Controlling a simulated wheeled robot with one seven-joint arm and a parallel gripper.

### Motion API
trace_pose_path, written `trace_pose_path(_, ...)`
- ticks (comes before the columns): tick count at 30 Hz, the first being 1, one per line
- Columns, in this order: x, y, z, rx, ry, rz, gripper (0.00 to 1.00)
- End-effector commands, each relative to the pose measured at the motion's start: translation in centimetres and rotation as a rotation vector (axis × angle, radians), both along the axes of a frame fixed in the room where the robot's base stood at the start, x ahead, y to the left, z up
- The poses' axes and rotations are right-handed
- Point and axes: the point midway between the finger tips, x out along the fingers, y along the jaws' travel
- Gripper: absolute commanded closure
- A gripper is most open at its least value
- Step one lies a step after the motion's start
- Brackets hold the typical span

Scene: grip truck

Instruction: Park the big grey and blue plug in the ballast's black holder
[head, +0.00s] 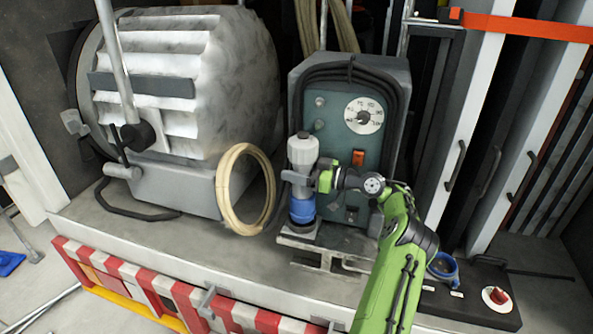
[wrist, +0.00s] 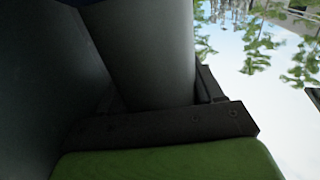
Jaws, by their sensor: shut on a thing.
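The big plug (head: 302,150) stands upright in the head view, with a grey upper body and a blue lower end (head: 302,210). My gripper (head: 299,179) is shut around its grey middle, reaching in from the right. In the wrist view the plug's grey body (wrist: 147,50) fills the space behind a dark jaw bar (wrist: 165,128). The ballast (head: 330,110) is a dark box with a teal front, a round gauge and an orange switch. The plug is in front of its left side.
A ribbed grey lamp housing (head: 205,80) stands left, with a coiled cream cable (head: 222,195) beside it. A metal bracket (head: 325,250) lies below the plug.

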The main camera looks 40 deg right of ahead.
Motion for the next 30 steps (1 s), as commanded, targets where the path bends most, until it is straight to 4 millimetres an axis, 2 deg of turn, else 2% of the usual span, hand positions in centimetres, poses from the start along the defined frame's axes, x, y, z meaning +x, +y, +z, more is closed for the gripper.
trace_pose_path(7,0.0,0.0,0.2,-0.001,-0.004,0.000,1.00)
trace_pose_path(30,0.0,0.0,-1.1,-0.001,-0.004,0.000,1.00)
